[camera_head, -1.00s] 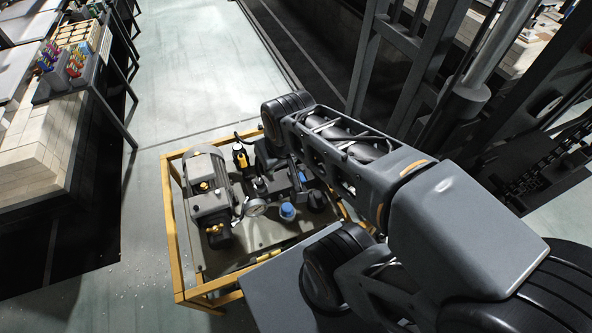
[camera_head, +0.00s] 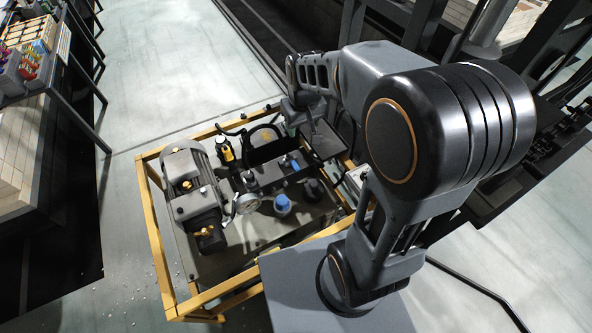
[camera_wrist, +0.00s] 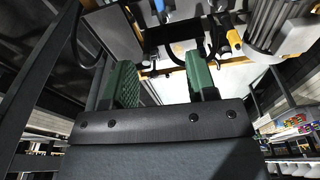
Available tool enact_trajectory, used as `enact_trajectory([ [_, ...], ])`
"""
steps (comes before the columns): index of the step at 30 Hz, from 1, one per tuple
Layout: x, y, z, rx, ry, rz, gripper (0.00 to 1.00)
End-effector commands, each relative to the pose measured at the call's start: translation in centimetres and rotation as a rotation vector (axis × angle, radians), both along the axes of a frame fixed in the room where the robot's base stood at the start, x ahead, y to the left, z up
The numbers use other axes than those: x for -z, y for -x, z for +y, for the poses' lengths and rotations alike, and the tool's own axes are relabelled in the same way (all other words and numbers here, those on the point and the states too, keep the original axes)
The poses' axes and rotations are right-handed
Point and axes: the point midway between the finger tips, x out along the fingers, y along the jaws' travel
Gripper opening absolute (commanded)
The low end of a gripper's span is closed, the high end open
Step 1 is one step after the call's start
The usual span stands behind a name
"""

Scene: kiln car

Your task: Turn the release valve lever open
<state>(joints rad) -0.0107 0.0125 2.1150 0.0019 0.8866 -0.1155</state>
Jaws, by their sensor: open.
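A hydraulic unit stands in a yellow frame (camera_head: 152,205). It carries a grey motor (camera_head: 185,175), a pressure gauge (camera_head: 247,203), a blue cap (camera_head: 282,204) and an upright yellow-and-black part (camera_head: 226,150). I cannot tell which part is the release valve lever. The yellow-and-black part also shows in the wrist view (camera_wrist: 234,40), beyond and right of the fingertips. My gripper (camera_wrist: 163,68) is open, its two green fingers apart with nothing between them. It faces the unit's far side. In the head view its fingers cannot be made out.
A dark flat panel (camera_head: 325,141) is at the frame's back right, close to my wrist. Dark steel uprights (camera_head: 425,25) stand at the right. A bench with coloured bottles (camera_head: 30,65) is at the far left. The floor (camera_head: 170,60) between is clear.

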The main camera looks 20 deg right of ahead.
Motion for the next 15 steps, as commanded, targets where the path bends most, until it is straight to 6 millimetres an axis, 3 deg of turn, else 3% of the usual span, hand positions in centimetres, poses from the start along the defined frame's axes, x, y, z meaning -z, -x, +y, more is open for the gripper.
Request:
enact_trajectory([
  [1,3.1,-1.3,-0.1,-0.009,0.001,0.026,0.52],
  [6,8.5,-4.6,-0.3,-0.040,0.006,0.079,0.52],
  [9,10.8,-5.9,-0.3,-0.054,0.007,0.102,0.52],
  [15,13.6,-7.1,-0.3,-0.069,0.007,0.124,0.52],
])
